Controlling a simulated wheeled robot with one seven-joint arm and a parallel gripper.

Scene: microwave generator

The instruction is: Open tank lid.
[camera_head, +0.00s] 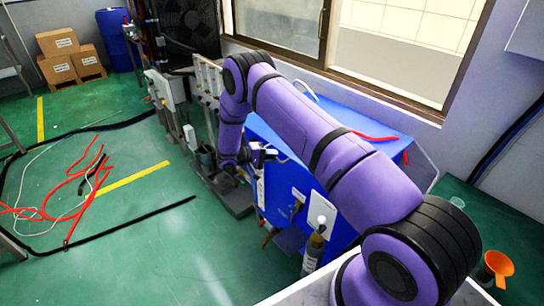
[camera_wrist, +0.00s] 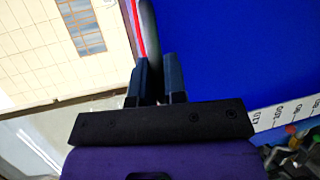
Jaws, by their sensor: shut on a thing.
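A blue box-shaped unit (camera_head: 346,112) stands below the window in the head view, partly hidden behind my purple arm. Its broad blue surface (camera_wrist: 240,50) fills the right of the wrist view. My gripper (camera_wrist: 156,62) has its two dark fingers on either side of a dark rounded bar (camera_wrist: 149,30) and is shut on it. The bar runs up out of the picture beside the blue surface, with a red strip (camera_wrist: 134,25) along its left. I cannot tell whether it belongs to the tank lid. In the head view my gripper (camera_head: 262,153) is small at the unit's left end.
Orange hoses (camera_head: 80,185) and cables lie on the green floor at left. Cardboard boxes (camera_head: 70,58) and a blue barrel (camera_head: 118,40) stand at the back left. A bottle (camera_head: 313,250) is by the unit's front. An orange funnel (camera_head: 497,265) is at lower right.

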